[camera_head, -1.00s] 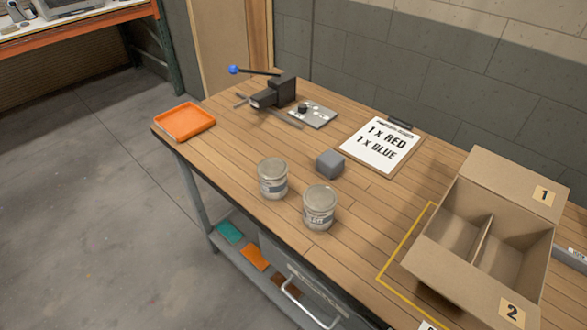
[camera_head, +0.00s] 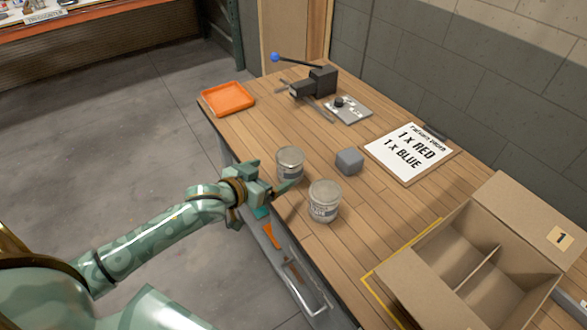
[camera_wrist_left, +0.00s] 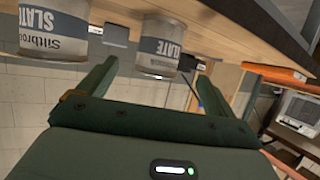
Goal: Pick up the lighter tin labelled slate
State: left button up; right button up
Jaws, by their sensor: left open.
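Two grey lidded tins stand upright on the workbench, a far tin (camera_head: 289,165) and a near tin (camera_head: 324,203). They look alike in size and colour; I cannot tell which is lighter. In the left wrist view, which is upside down, both labels read SLATE, on the left tin (camera_wrist_left: 53,35) and the right tin (camera_wrist_left: 160,50). My left gripper (camera_head: 279,188) is open and empty at the bench's front edge, close to the far tin. In the wrist view its fingers (camera_wrist_left: 157,72) are apart, with the right tin ahead between them, not gripped. My right gripper is not in view.
A grey block (camera_head: 349,161) sits just behind the tins. An orange tray (camera_head: 228,98), a vise (camera_head: 318,84) and a sign (camera_head: 409,152) reading 1 x RED, 1 x BLUE lie further back. A divided cardboard box (camera_head: 440,276) stands at the right.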

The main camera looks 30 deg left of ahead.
aim_at(281, 169)
pick_arm(q)
jog(key=b+x, duration=0.1)
jog(key=x, duration=0.3)
jog(key=b+x, duration=0.2)
jog(key=x, duration=0.2)
jog(key=shift+w+d+f, duration=0.15)
jog(key=shift+w, duration=0.4)
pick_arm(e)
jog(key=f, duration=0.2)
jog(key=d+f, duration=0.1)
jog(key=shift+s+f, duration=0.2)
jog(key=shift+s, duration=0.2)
pick_arm(q)
jog(key=shift+s, duration=0.1)
jog(key=shift+c, duration=0.3)
jog(key=c, duration=1.1)
